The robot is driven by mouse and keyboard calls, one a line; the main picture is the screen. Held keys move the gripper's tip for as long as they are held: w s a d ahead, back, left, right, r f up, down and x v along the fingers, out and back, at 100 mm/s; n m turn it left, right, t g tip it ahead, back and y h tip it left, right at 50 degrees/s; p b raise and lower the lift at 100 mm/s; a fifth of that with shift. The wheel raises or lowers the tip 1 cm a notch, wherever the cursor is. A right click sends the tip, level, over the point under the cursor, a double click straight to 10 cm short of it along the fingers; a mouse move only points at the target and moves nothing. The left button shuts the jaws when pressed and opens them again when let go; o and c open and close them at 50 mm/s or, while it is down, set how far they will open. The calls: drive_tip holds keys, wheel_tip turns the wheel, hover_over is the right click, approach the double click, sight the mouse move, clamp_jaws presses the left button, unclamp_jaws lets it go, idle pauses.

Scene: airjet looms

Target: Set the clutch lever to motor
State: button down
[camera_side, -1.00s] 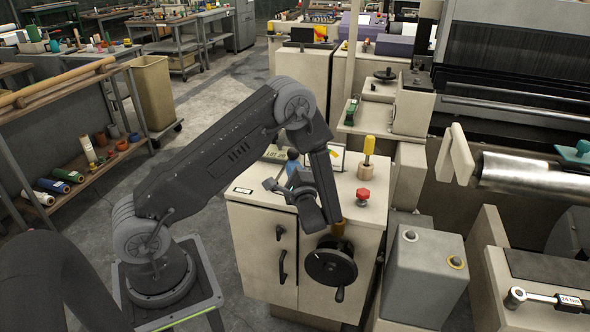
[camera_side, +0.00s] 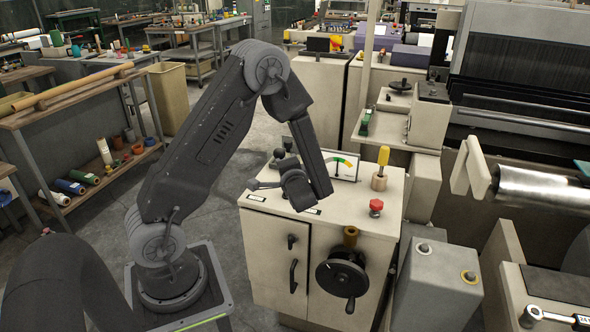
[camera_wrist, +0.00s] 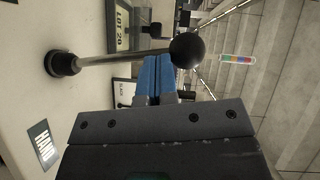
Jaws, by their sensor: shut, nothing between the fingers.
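The lever (camera_wrist: 115,57) is a metal rod with a round black knob (camera_wrist: 187,50) and a dark collar at its base (camera_wrist: 62,64). It stands out from the pale cabinet top in the wrist view. A HAND label (camera_wrist: 43,143) lies near its base. My gripper (camera_wrist: 155,60) has blue fingers, shut and empty, close beside the rod near the knob. I cannot tell whether they touch it. In the side view my wrist hangs over the left part of the cabinet top (camera_side: 345,205); the fingertips are not clear there.
A gauge (camera_side: 341,165), a yellow-topped post (camera_side: 380,170) and a red knob (camera_side: 376,207) stand on the cabinet. A black handwheel (camera_side: 342,274) is on its front. A LOT 20 card (camera_wrist: 122,25) lies beyond the lever. Open floor lies left of the cabinet.

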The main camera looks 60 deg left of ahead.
drive_tip(key=shift+s+a+f+n+h, duration=0.15)
drive_tip(key=shift+s+a+n+h, duration=0.55)
drive_tip(key=shift+s+a, duration=0.5)
drive_tip(key=w+r+v, duration=0.1)
drive_tip(key=w+v, duration=0.1)
drive_tip(key=v, duration=1)
drive_tip(key=shift+d+r, duration=0.2)
drive_tip(key=shift+d, duration=0.35)
